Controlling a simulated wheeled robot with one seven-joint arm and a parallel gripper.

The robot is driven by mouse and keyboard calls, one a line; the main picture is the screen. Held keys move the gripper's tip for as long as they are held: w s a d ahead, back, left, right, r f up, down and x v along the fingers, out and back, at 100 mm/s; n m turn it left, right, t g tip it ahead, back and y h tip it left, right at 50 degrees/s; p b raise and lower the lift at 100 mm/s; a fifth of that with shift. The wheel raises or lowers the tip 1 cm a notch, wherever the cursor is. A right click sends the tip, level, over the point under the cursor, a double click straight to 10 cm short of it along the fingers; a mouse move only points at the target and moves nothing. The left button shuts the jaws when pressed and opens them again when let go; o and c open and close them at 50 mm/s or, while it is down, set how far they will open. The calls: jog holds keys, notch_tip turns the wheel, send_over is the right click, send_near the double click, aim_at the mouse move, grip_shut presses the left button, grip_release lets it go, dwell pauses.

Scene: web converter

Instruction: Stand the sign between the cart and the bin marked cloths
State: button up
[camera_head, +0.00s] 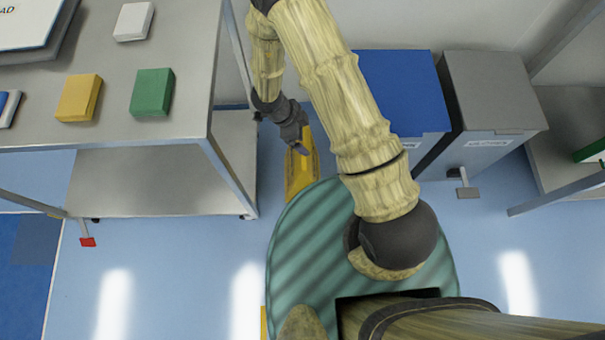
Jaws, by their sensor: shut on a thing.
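The yellow sign (293,178) is upright or nearly so in the gap between the cart and the bins. My gripper (302,148) is shut on its upper part. I cannot tell whether its lower end touches the floor. The grey metal cart (165,182) stands at the left, with its right edge close to the sign. A bin with a blue lid (400,90) stands right of the sign, partly behind my arm. A bin with a grey lid (492,92) stands beside it. Both carry small white labels, too small to read surely.
On the cart top lie a white box (134,21), a yellow box (79,97) and a green box (152,92). A metal rack (565,150) stands at the right. The wall is close behind the bins.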

notch_tip(320, 180, down, 6)
jog(key=b, duration=0.2)
jog(key=shift+f, duration=0.1)
jog(key=shift+f+b, duration=0.85)
jog(key=shift+f, duration=1.1)
jog(key=o, duration=1.6)
jog(key=shift+c, duration=0.2)
jog(key=p+v, duration=0.4)
jog(key=v, duration=0.8)
